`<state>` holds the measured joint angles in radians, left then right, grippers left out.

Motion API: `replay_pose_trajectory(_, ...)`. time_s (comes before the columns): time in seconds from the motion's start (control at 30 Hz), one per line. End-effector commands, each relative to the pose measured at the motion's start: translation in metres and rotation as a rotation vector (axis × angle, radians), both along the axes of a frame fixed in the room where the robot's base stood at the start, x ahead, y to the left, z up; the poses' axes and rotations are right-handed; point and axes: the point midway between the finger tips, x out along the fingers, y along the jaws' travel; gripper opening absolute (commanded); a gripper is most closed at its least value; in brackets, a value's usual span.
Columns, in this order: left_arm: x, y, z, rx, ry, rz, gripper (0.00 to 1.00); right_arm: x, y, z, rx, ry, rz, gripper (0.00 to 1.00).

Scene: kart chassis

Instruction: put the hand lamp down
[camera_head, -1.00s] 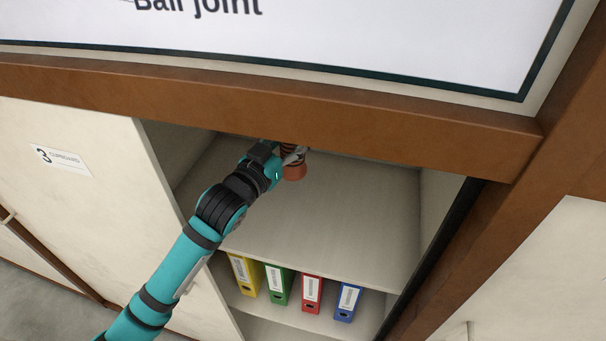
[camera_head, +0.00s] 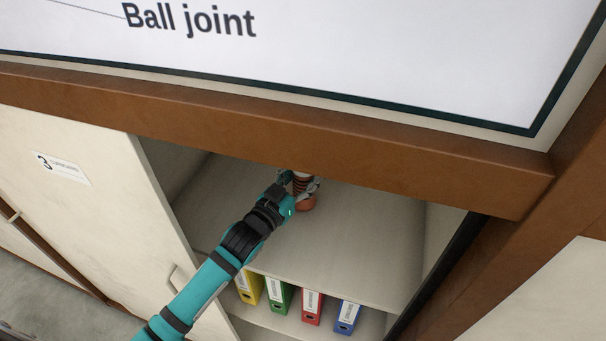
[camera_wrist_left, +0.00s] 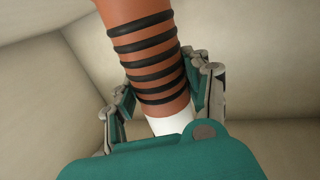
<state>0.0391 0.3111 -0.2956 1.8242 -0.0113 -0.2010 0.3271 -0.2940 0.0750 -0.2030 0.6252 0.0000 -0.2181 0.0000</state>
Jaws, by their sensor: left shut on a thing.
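My left gripper (camera_head: 300,184) reaches into the open cupboard over the upper shelf (camera_head: 350,230). It is shut around the hand lamp (camera_head: 306,203), which has an orange body. In the left wrist view the lamp (camera_wrist_left: 150,60) shows an orange-brown grip with several black rings and a white part below them. The gripper's fingers (camera_wrist_left: 160,95) lie on both sides of the lamp. The lamp looks roughly upright in the head view, with its orange end low near the shelf. I cannot tell whether it touches the shelf. My right gripper is not in view.
Yellow (camera_head: 249,286), green (camera_head: 279,295), red (camera_head: 312,306) and blue (camera_head: 347,316) binders stand on the shelf below. A brown beam (camera_head: 270,140) crosses above the opening. A white cupboard door (camera_head: 90,180) is at the left. The upper shelf around the lamp looks clear.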

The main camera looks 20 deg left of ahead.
Motion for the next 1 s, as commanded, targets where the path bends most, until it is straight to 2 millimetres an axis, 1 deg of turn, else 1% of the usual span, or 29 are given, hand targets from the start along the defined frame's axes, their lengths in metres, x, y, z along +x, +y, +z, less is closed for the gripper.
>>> replay_pose_trajectory(0.03,0.0,0.0,0.002,0.0,-0.005,0.0,0.01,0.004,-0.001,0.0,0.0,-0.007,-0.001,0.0)
replay_pose_trajectory(0.1,0.0,0.0,0.002,0.0,-0.005,0.0,0.01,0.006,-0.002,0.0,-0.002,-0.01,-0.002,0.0)
replay_pose_trajectory(0.27,0.0,0.0,-0.001,-0.001,-0.004,0.0,0.01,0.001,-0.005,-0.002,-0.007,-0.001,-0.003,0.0)
replay_pose_trajectory(0.3,0.0,0.0,-0.002,0.0,-0.001,0.0,0.51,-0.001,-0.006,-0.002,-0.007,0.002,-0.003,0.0)
replay_pose_trajectory(0.47,0.0,0.0,-0.002,0.0,0.0,0.0,0.72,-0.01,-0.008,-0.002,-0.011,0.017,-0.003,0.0)
replay_pose_trajectory(0.57,0.0,0.0,-0.002,0.0,0.0,0.0,0.72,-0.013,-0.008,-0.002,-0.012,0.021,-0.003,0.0)
replay_pose_trajectory(0.8,-0.002,0.001,0.0,0.001,0.0,0.0,0.72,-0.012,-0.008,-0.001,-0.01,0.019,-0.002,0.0)
replay_pose_trajectory(0.87,-0.008,0.003,-0.001,0.0,0.001,0.001,0.72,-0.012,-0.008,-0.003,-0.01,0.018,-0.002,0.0)
replay_pose_trajectory(0.97,-0.024,0.007,-0.003,0.001,0.002,0.0,0.72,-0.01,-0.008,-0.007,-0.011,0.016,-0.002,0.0)
replay_pose_trajectory(1.0,-0.033,0.01,-0.003,0.002,0.003,0.0,0.72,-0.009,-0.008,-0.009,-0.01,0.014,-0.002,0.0)
